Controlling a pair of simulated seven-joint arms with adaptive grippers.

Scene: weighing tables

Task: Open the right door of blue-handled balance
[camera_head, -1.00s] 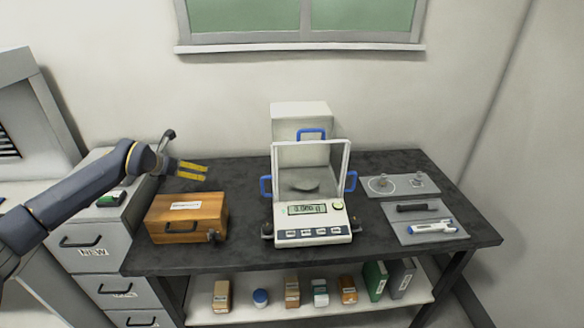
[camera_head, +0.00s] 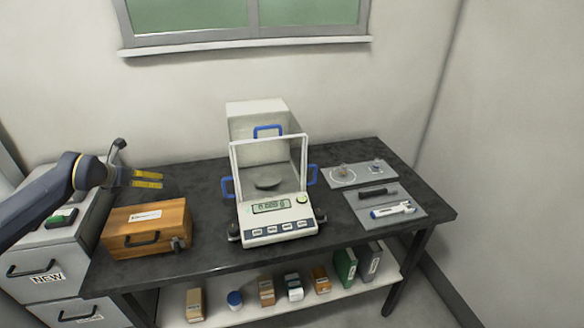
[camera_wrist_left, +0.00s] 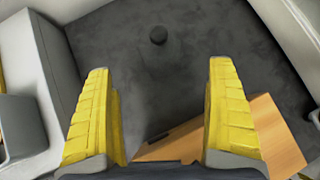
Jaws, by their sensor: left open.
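The balance (camera_head: 277,228) stands in the middle of the dark table, with a glass chamber and a lit display. It has blue handles: the right door handle (camera_head: 312,175), one on the left side (camera_head: 228,187) and one on top (camera_head: 268,131). A round pan (camera_head: 268,183) shows inside. The right door looks shut. My left gripper (camera_head: 148,179) is open and empty, above the table's left end, behind the wooden box and well left of the balance. Its yellow fingers are spread in the left wrist view (camera_wrist_left: 163,118). My right gripper is not in view.
A wooden box (camera_head: 150,228) stands at the table's left front. At the right lie a tray (camera_head: 352,185) with small weights and a grey mat (camera_head: 403,203) with pens. The dark table (camera_head: 200,180) is clear between box and balance. A shelf below holds bottles and binders.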

